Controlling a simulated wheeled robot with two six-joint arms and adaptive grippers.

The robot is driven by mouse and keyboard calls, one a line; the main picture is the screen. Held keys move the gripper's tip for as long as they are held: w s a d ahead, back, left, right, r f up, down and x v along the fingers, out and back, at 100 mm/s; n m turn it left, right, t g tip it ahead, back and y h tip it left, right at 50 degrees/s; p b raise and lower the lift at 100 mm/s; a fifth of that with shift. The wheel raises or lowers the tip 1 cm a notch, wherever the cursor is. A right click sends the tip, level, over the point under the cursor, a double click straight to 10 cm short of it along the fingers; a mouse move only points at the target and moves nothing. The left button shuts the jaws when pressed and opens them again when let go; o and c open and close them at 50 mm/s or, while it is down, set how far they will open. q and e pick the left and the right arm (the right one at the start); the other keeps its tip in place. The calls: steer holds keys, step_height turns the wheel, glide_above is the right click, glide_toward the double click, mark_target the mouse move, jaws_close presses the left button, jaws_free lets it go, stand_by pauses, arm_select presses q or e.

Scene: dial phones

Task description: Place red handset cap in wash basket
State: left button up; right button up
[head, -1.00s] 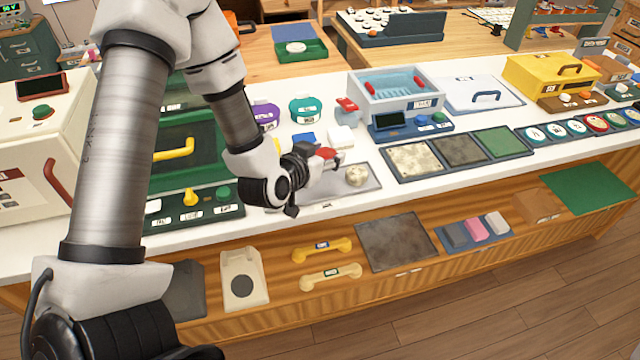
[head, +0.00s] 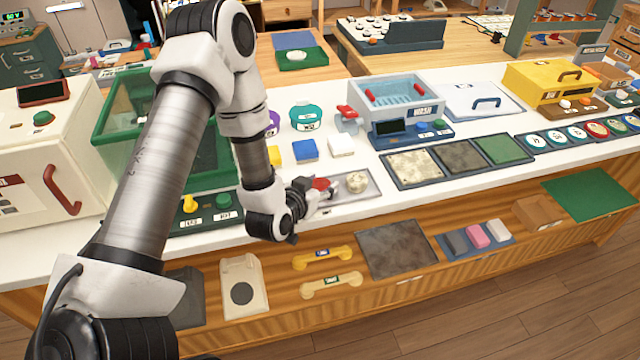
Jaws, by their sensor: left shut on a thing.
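My left gripper (head: 322,192) is over the left part of a grey tray (head: 345,204) on the white counter. It is shut on the red handset cap (head: 320,183), which shows as a small red patch at the jaws, partly hidden by them. I cannot tell whether the cap touches the tray. The wash basket (head: 402,107) is a pale blue and white open tub marked WASH, with red pieces on its rim, behind and right of the gripper. My right gripper is not in view.
A pale round lump (head: 357,182) lies in the tray beside the gripper. Blue (head: 304,149) and white (head: 341,146) blocks and a red-topped stand (head: 347,116) are behind it. A three-panel board (head: 458,158) lies to the right. A green machine (head: 125,120) stands at left.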

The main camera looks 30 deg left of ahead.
arm_select(q)
steer(key=shift+f, duration=0.1)
steer(key=o, duration=1)
